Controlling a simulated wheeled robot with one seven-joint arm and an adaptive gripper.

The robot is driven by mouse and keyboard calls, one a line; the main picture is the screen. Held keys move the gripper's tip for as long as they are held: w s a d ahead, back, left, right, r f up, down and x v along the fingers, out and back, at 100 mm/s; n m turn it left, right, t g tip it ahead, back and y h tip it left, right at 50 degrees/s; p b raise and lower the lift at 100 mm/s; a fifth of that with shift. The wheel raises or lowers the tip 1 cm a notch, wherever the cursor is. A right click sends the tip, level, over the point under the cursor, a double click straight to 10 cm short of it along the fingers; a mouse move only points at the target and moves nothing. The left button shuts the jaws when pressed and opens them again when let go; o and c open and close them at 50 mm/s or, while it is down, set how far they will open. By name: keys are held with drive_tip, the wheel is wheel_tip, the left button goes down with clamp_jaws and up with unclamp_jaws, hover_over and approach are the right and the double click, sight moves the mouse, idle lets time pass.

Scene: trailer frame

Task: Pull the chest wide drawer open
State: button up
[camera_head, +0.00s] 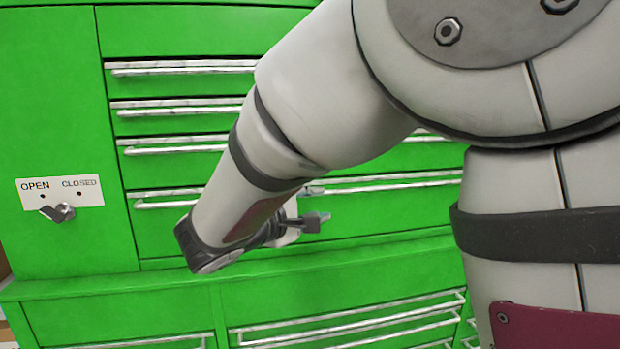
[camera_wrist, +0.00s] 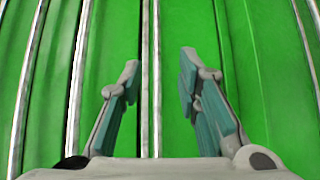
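The green tool chest has a stack of wide drawers with long silver bar handles. The lowest wide drawer of the upper chest (camera_head: 385,208) looks closed, and its handle (camera_head: 400,183) runs across its top edge. My gripper (camera_head: 318,205) is at this handle in the head view, partly hidden by my arm. In the wrist view my gripper (camera_wrist: 160,72) is open, with a finger on each side of a silver handle (camera_wrist: 150,60). The bar passes between the fingers with gaps on both sides, nearer the left finger. Its contact with the palm is hidden.
Several more closed drawers with handles (camera_head: 180,105) lie above. A lower cabinet (camera_head: 340,312) with its own handles juts out below. An OPEN/CLOSED label (camera_head: 60,191) with a metal key or latch (camera_head: 57,212) is at left. My arm covers much of the right side.

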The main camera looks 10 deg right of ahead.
sight(343, 192)
drive_tip(key=x, duration=0.4)
drive_tip(key=p+x, duration=0.1)
drive_tip(key=x, duration=0.9)
drive_tip(key=shift+w+r+p, duration=0.2)
drive_tip(key=shift+r+p, duration=0.1)
drive_tip(key=shift+p, duration=0.1)
clamp_jaws()
